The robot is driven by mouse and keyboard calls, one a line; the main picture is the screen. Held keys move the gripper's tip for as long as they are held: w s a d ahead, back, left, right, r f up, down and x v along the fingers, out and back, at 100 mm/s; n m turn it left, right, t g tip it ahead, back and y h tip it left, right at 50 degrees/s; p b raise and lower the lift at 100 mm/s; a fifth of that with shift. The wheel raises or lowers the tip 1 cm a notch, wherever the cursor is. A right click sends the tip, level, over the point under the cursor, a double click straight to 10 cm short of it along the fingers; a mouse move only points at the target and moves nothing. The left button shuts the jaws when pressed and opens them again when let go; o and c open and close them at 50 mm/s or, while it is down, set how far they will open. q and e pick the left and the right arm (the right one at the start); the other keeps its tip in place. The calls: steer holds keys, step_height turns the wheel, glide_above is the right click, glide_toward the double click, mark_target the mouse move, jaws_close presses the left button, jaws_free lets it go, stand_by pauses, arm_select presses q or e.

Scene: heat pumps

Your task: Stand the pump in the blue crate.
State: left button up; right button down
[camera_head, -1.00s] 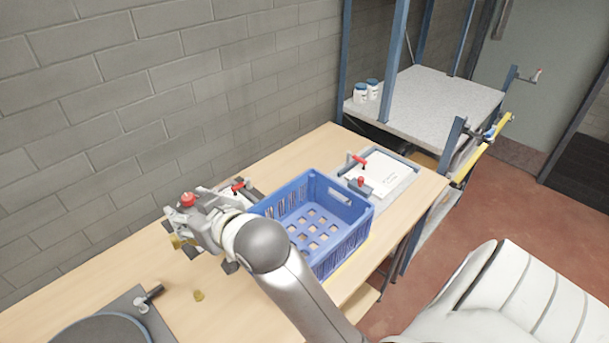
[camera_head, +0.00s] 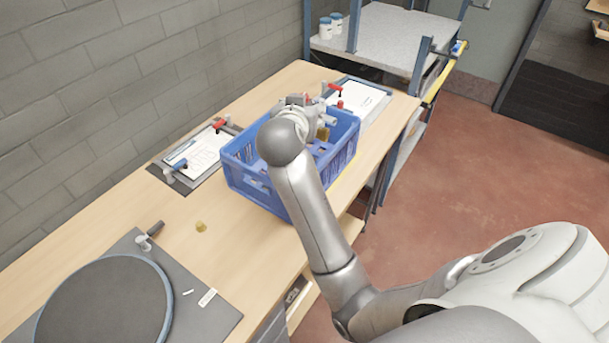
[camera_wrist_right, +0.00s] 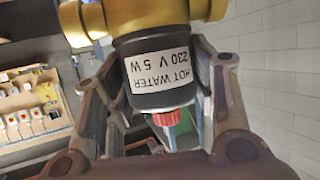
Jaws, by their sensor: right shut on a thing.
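The blue crate (camera_head: 262,188) stands on the wooden bench, open at the top. My right gripper (camera_head: 313,110) is over the far part of the crate, and my forearm hides part of its inside. It is shut on the pump. In the right wrist view the pump (camera_wrist_right: 155,70) has a black body with a "HOT WATER 230 V 5 W" label, a red cap and brass fittings, between the fingers (camera_wrist_right: 150,85). In the head view only a brass part (camera_head: 323,133) shows, within the crate's outline. I cannot tell whether the pump touches the floor of the crate. My left gripper is out of view.
A clipboard with clamps (camera_head: 200,152) lies left of the crate, and another papered board (camera_head: 358,98) lies beyond it. A grey wall runs behind.

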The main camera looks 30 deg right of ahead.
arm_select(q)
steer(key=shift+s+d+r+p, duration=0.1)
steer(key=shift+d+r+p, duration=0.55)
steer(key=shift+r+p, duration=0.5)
arm_select(e)
steer(key=w+d+f+m+g+h, duration=0.1)
steer(key=w+d+f, duration=0.4)
steer(key=f, duration=0.3)
steer(key=w+d+f+m+g+h, duration=0.1)
steer(key=w+d+f, duration=0.4)
steer(key=w+f, duration=0.2)
step_height(320, 180, down, 2)
steer(key=shift+w+d+m, duration=0.15)
steer(key=shift+d+m, duration=0.05)
steer(key=shift+m, duration=0.2)
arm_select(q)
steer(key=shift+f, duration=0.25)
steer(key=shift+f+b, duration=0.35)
arm_select(e)
steer(key=shift+f, duration=0.35)
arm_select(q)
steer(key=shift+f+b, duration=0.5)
arm_select(e)
steer(key=shift+f, duration=0.3)
